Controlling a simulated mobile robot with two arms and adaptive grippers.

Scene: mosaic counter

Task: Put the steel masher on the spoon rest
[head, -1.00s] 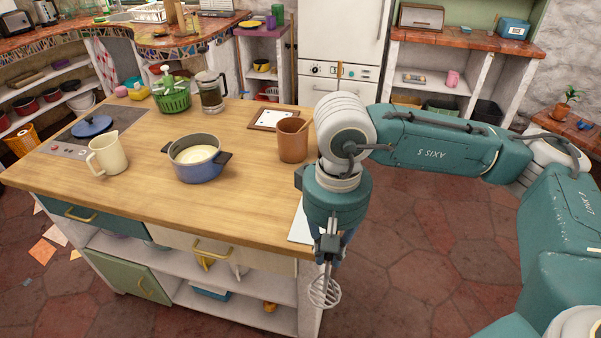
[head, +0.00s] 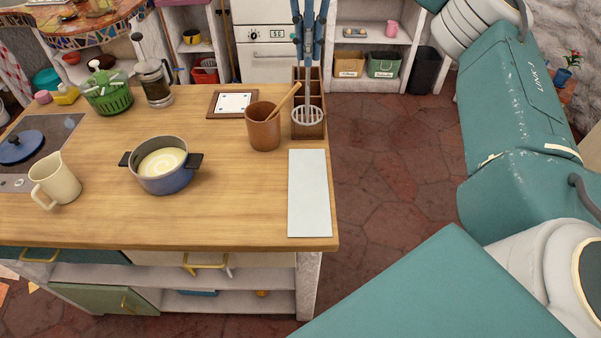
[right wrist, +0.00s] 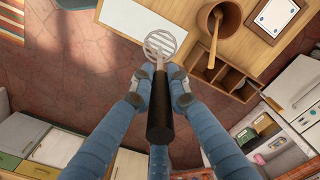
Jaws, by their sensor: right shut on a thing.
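The steel masher (head: 307,116) hangs head-down from my right gripper (head: 308,68), by the back right corner of the counter. In the head view its round wire head overlaps the wooden divided box. In the right wrist view the black handle (right wrist: 160,115) lies between the fingers of my right gripper (right wrist: 158,80), which is shut on it; the wire head appears near the counter edge. A long pale flat slab (head: 309,195), apparently the spoon rest, lies bare along the counter's right edge. It also shows in the right wrist view (right wrist: 135,18). My left gripper is out of view.
The wooden divided box (head: 297,130) stands at the counter's back right. A brown crock (head: 263,133) with a wooden spoon stands beside it. A blue pot (head: 163,178), a cream jug (head: 57,185) and a framed white tile (head: 233,103) are farther left. Floor is clear right of the counter.

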